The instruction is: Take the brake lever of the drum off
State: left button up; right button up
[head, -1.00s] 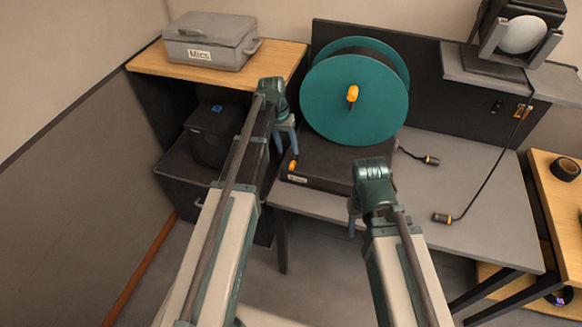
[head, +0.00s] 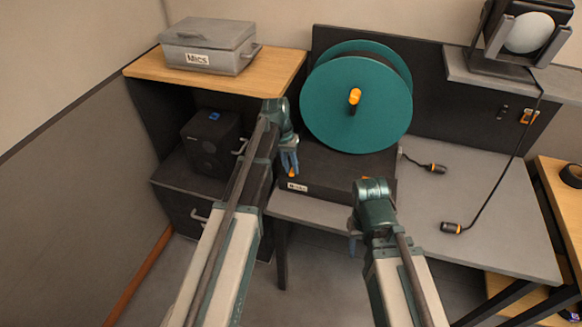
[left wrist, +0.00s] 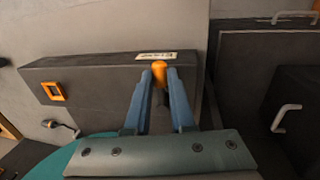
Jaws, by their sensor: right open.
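The teal drum (head: 350,105) stands upright on a dark base box (head: 335,178), with an orange crank knob (head: 355,96) at its centre. The brake lever's orange tip (head: 292,173) shows at the base's front left. My left gripper (head: 290,165) is right at the lever, pointing down. In the left wrist view the lever's orange handle (left wrist: 159,72) sits between the two blue fingertips (left wrist: 160,80), filling most of the gap; whether they press on it I cannot tell. My right gripper (head: 354,240) is open and empty, low in front of the table edge, partly hidden by its wrist.
A grey case (head: 208,45) stands on the wooden shelf at left, with a dark speaker-like box (head: 208,140) below. A lamp (head: 520,40) stands at the back right.

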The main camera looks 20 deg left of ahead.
pick_arm(q)
grip_shut()
dwell(1.0)
